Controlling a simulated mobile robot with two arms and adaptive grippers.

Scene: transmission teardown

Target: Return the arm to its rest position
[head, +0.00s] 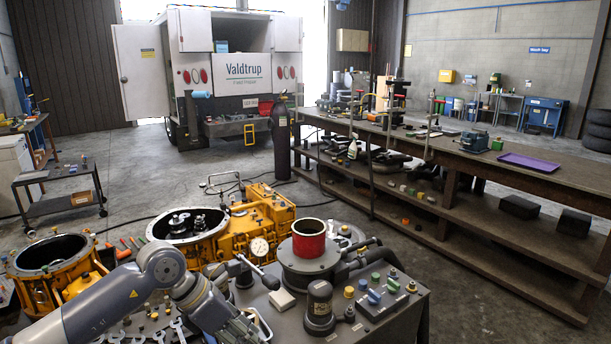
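My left arm (130,293) comes in from the lower left, bends at a joint and slopes down to the right. The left gripper (258,326) is at the bottom edge of the head view, low over the dark bench top in front of the red-topped fixture. It is partly cut off and its fingertips are not clear, so I cannot tell if it is open or shut. No held object can be made out. My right arm and gripper are not in view.
A yellow transmission housing (250,235), a fixture with a red cylinder (309,240), a dark motor-like unit (320,306) and a control box (385,297) crowd the area around the arm. Wrenches (180,330) lie beside it. Open floor (150,205) lies beyond.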

